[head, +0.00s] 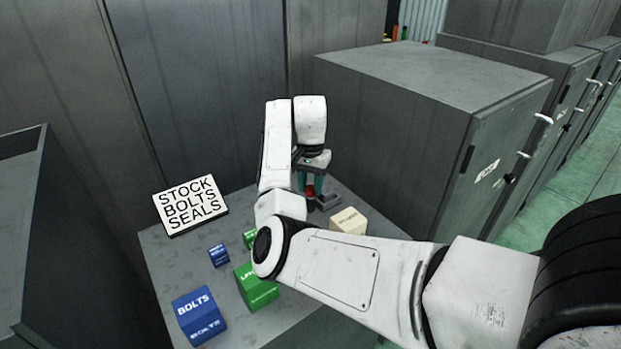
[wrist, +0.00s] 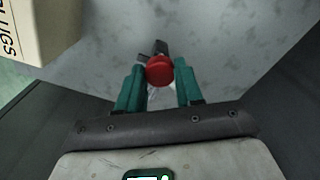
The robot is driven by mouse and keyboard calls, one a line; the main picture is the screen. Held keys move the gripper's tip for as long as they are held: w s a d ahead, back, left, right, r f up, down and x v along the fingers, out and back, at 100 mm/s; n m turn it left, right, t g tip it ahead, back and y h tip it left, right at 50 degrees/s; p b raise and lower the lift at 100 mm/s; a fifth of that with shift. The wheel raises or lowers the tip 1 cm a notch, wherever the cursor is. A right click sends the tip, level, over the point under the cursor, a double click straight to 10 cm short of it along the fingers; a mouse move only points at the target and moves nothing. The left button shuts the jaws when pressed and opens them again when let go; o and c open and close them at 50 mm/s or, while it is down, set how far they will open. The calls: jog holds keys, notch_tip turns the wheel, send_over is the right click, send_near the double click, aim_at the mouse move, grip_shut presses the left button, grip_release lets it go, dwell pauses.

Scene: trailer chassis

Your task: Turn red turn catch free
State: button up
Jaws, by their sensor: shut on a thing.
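The red turn catch (wrist: 159,70) is a round red knob between the fingertips of my gripper (wrist: 160,82) in the wrist view. A dark grey part (wrist: 161,46) shows just beyond it. The teal fingers stand on either side of the knob and are shut on it. In the head view, my gripper (head: 309,184) points down at the back of the grey table, with the red catch (head: 309,191) low between its fingers. A dark grey fitting (head: 327,201) sits beside it on the table. The catch's lower part is hidden, and its turn angle cannot be told.
The grey table (head: 160,252) holds a sign (head: 190,205) reading "STOCK BOLTS SEALS", blue boxes (head: 199,315), green boxes (head: 256,287) and a cream box (head: 348,221), which is close to my gripper. Grey cabinets (head: 430,130) stand to the right. A dark wall is behind.

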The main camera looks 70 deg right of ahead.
aim_at(310, 188)
jog(key=n+p, duration=0.1)
jog(key=p, duration=0.1)
jog(key=n+p, duration=0.2)
jog(key=shift+s+r+p, duration=0.1)
jog(key=shift+r+p, duration=0.2)
jog(key=n+p, duration=0.1)
jog(key=n, duration=0.1)
jog(key=n+p, duration=0.1)
jog(key=p, duration=0.1)
jog(key=shift+f+n, duration=0.2)
jog(key=shift+n, duration=0.2)
jog(key=o, duration=1)
jog(key=shift+f, duration=0.1)
jog(key=shift+o, duration=0.2)
notch_tip(310, 188, up, 11)
jog(key=shift+f, duration=0.1)
